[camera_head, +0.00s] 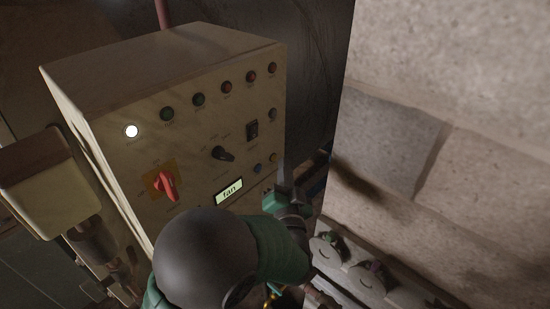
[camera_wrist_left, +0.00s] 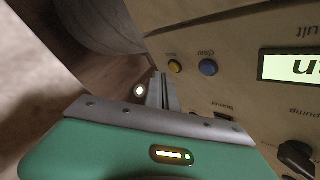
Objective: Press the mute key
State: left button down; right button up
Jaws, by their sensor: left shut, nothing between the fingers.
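The control box (camera_head: 160,75) has a tan front panel. Two small round keys sit low at its right: a blue one (camera_head: 257,168) and an amber one (camera_head: 273,157). In the left wrist view the blue key (camera_wrist_left: 208,67) is labelled "clear"; the amber key (camera_wrist_left: 175,66) beside it has a label too small to read surely, possibly "mute". My left gripper (camera_head: 283,170) is shut and empty, its fingertips close to the panel's right edge. In the left wrist view the fingers (camera_wrist_left: 163,92) point near the amber key; contact cannot be told. My right gripper is not in view.
The panel also has a display reading "fan" (camera_head: 229,191), a red rotary switch (camera_head: 166,186), a black knob (camera_head: 222,153), a rocker switch (camera_head: 252,130), a lit white lamp (camera_head: 131,131) and several coloured lamps. A stone block wall (camera_head: 450,120) stands close at the right.

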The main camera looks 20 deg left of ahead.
pick_arm(q)
jog(key=shift+s+d, duration=0.25)
jog(key=shift+d, duration=0.55)
jog(key=shift+s+d, duration=0.3)
jog(key=shift+d, duration=0.55)
jog(key=shift+s+d, duration=0.25)
jog(key=shift+d, duration=0.55)
